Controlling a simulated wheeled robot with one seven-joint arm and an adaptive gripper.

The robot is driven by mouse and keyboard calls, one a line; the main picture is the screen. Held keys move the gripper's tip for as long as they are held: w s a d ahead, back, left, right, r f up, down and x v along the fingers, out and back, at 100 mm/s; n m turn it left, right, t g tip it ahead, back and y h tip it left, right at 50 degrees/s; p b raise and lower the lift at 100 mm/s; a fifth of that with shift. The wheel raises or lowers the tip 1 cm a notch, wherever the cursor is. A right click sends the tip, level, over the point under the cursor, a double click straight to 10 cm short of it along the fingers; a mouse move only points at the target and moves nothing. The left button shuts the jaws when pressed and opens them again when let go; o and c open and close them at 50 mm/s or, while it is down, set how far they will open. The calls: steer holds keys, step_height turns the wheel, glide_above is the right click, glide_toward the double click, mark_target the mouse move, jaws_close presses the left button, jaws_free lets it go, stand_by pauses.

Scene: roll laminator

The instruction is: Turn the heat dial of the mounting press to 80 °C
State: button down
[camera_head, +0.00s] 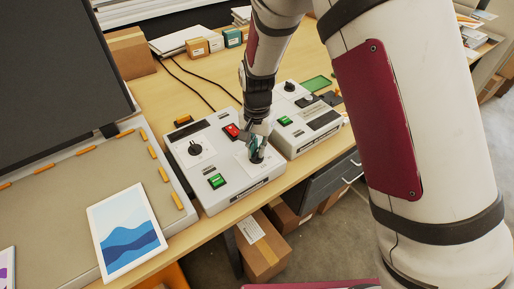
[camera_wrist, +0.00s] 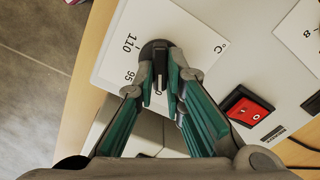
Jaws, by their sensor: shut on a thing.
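The heat dial (camera_wrist: 158,52) is a black knob on a white scale plate (camera_wrist: 185,30) marked °C, with 110 and 95 readable. A further figure ending in 0 is partly hidden by the fingers. My gripper (camera_wrist: 160,85) is shut on the dial's raised bar, one finger on each side. Which mark the dial points to cannot be told. In the head view my gripper (camera_head: 258,153) reaches down to the right part of a light grey control box (camera_head: 237,196), likely the mounting press, and hides most of the dial. The box's lettering is too small to read.
The box also has a second black dial (camera_head: 195,149), a red switch (camera_head: 232,130) and a green switch (camera_head: 216,181). A similar box (camera_head: 322,123) stands close on the right. A picture print (camera_head: 127,232) lies at the front left.

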mark_target(257, 151)
stand_by(0.3)
steer(key=c, duration=1.7)
jaws_free()
steer(key=shift+o, duration=0.2)
step_height(257, 151, up, 12)
